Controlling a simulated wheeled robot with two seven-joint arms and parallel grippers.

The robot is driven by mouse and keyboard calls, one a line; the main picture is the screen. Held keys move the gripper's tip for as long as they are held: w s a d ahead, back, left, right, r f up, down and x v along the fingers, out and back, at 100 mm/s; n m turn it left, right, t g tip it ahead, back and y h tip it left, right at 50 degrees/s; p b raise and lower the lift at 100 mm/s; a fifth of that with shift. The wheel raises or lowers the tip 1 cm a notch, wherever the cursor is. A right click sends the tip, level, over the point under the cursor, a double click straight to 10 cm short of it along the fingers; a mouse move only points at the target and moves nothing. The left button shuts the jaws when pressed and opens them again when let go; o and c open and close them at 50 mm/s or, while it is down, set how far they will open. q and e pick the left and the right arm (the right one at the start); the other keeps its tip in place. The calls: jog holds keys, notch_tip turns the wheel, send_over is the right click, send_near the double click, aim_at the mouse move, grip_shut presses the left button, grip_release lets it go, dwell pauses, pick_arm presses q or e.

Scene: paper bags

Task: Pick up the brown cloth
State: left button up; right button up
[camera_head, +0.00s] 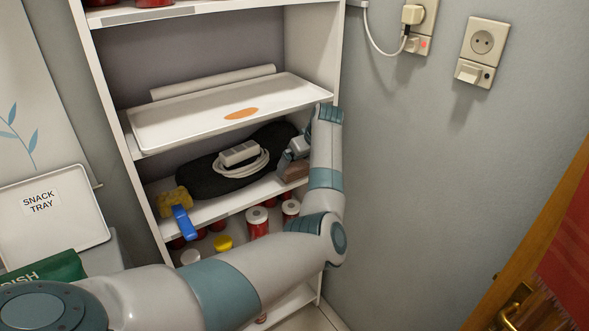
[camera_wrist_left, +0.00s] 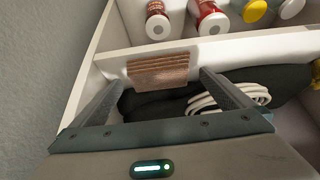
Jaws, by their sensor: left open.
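The brown cloth (camera_head: 294,171) is a small folded stack on the right end of the middle shelf, partly hidden behind my left arm in the head view. In the left wrist view the brown cloth (camera_wrist_left: 160,69) lies near the shelf's edge board, between the tips of my fingers. My left gripper (camera_wrist_left: 162,78) is open, with a finger on either side of the cloth and nothing held. In the head view my left gripper (camera_head: 291,153) is at the cloth, largely covered by my own wrist. My right gripper is not in view.
A black bag (camera_head: 197,180) with a white power strip (camera_head: 240,153) and coiled cable lies left of the cloth. A yellow sponge (camera_head: 174,201) and blue brush (camera_head: 184,222) sit farther left. A white tray (camera_head: 180,125) is above; jars (camera_head: 257,222) are below. The shelf's side wall is close.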

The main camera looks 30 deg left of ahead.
aim_at(296, 168)
pick_arm(q)
jog(key=shift+p+x, duration=0.3)
jog(key=shift+x, duration=1.3)
jog(key=shift+s+d, duration=0.1)
jog(key=c, duration=0.9)
